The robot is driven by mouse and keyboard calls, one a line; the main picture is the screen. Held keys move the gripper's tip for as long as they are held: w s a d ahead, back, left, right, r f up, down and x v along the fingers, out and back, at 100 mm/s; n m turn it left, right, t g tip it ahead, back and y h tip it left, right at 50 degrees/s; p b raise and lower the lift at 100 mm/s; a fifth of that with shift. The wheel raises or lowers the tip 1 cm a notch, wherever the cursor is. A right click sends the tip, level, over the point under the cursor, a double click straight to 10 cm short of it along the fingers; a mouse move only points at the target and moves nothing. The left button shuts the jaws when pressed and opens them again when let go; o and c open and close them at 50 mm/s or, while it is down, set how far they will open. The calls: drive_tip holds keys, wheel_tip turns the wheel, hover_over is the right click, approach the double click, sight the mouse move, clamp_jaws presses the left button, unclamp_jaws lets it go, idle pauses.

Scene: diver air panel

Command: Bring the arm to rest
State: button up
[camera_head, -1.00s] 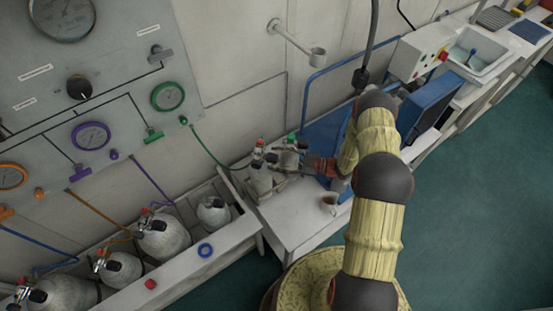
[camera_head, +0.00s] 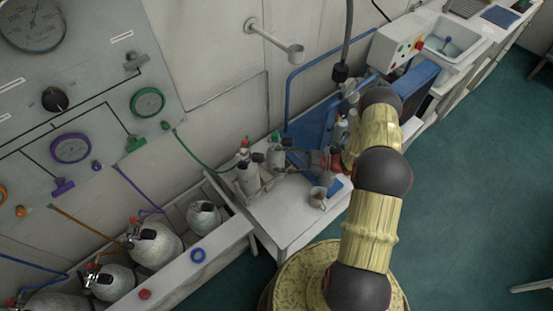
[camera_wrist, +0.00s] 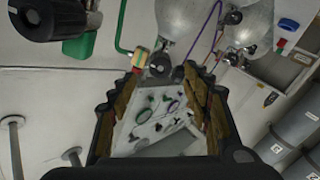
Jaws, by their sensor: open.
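My gripper (camera_head: 281,167) is at the end of the bent arm, above the white bench, close to two grey cylinders there. In the wrist view my gripper (camera_wrist: 162,88) has its two fingers wide apart, with nothing between them; the distant gauge panel (camera_wrist: 160,118) shows through the gap. One cylinder (camera_head: 248,180) has a red top and stands left of the gripper. The other cylinder (camera_head: 276,156) has a green top and stands just behind it. I cannot tell whether the gripper touches either.
A cup (camera_head: 318,197) stands on the white bench (camera_head: 290,222) near its front edge. A trough (camera_head: 225,238) at left holds several cylinders below the gauge panel (camera_head: 85,90). A blue frame (camera_head: 312,128) and a control box (camera_head: 398,45) stand behind the arm.

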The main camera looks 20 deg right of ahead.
idle(0.5)
drive_tip(key=s+a+f+n+g+h, duration=0.15)
drive_tip(key=s+n+g, duration=0.35)
drive_tip(key=n, duration=0.5)
drive_tip(key=s+a+n+g, duration=0.2)
drive_tip(key=s+n, duration=0.5)
drive_tip(key=n, duration=0.3)
drive_tip(key=s+d+r+n+g+h+b, duration=0.1)
drive_tip(key=s+r+n+h, duration=0.25)
drive_tip(key=r+n, duration=0.5)
drive_tip(key=s+d+r+n+g+h+b, duration=0.1)
drive_tip(key=s+r+n+h, duration=0.25)
drive_tip(key=r+n, duration=0.5)
drive_tip(key=s+d+r+n+g+h+b, duration=0.1)
drive_tip(key=s+r+n+h, duration=0.35)
drive_tip(key=n, duration=0.65)
drive_tip(key=s+a+r+n+t+h+b, duration=0.1)
drive_tip(key=a+r+n+t, duration=0.2)
drive_tip(key=r, duration=0.5)
drive_tip(key=s+a+r+n+t+h+b, duration=0.1)
drive_tip(key=s+a+r+n+t+b, duration=0.1)
drive_tip(key=r, duration=0.7)
drive_tip(key=shift+a+n+t+h, duration=0.4)
drive_tip(key=shift+a+n+t, duration=0.35)
drive_tip(key=shift+t, duration=0.35)
